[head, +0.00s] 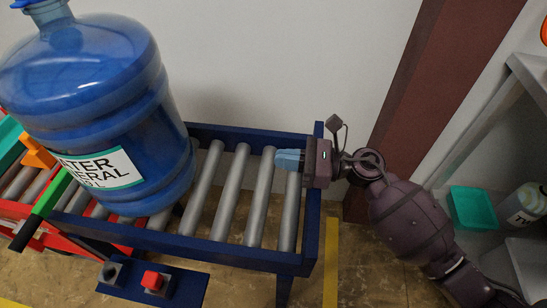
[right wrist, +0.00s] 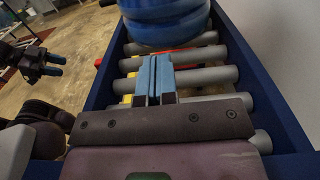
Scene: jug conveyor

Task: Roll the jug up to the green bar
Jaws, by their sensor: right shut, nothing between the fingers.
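The big blue water jug (head: 85,95) stands upright on the rollers, its white label facing me. Its lower part shows at the top of the right wrist view (right wrist: 165,22). The green bar (head: 50,195) shows at the jug's lower left; the jug hides its far part, so I cannot tell if they touch. My right gripper (head: 288,160) is shut and empty above the rollers at the right end, apart from the jug; its blue fingers (right wrist: 154,80) point toward the jug. My left gripper (right wrist: 56,64) shows only in the right wrist view, off to the side with fingers apart.
The blue-framed roller conveyor (head: 285,262) has bare rollers (head: 228,195) between jug and right gripper. A red button box (head: 155,283) sits on its front. A red frame (head: 70,240) adjoins at left. A grey shelf (head: 480,120) with a teal bin (head: 472,208) stands at right.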

